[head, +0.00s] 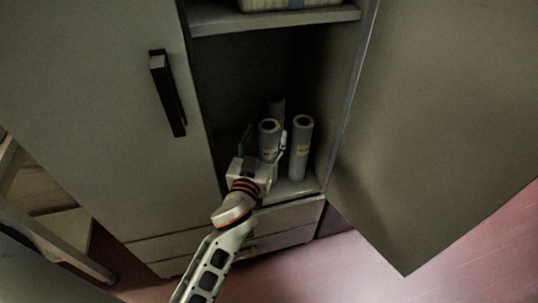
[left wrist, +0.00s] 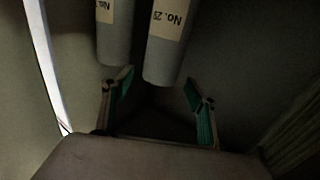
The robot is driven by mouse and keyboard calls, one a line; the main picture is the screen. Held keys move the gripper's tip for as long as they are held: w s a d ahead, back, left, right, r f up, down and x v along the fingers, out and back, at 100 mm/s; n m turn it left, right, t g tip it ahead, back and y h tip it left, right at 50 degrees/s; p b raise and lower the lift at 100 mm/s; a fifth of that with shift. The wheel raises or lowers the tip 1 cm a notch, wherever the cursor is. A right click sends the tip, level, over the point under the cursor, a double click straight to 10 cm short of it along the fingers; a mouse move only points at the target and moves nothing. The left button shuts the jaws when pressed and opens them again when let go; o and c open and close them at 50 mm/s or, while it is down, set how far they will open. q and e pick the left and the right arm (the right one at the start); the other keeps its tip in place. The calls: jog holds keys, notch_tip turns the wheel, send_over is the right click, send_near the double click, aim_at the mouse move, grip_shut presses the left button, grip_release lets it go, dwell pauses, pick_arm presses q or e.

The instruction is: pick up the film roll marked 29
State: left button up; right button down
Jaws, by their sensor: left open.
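The film roll marked 29 (left wrist: 167,45) is a pale grey cylinder with a cream label, upside down in the left wrist view. It appears to be the front left roll (head: 269,134) standing upright in the cabinet in the head view. My left gripper (head: 264,146) is open, its fingers to either side of that roll. In the left wrist view the gripper (left wrist: 158,92) shows green finger pads, with the roll's end between and just above the fingertips. I cannot tell whether it touches. My right gripper is not in view.
A second roll (head: 301,148) stands close on the right; its label number is cut off in the left wrist view (left wrist: 114,35). A third roll (head: 277,104) stands behind. A shelf (head: 275,19) is above, and an open door (head: 430,130) is on the right.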

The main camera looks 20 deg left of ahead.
pick_arm(q)
jog(key=w, duration=0.4)
jog(key=shift+w+a, duration=0.1)
jog(key=shift+a, duration=0.05)
jog(key=shift+c, duration=0.5)
grip_shut()
jog(key=shift+r, duration=0.1)
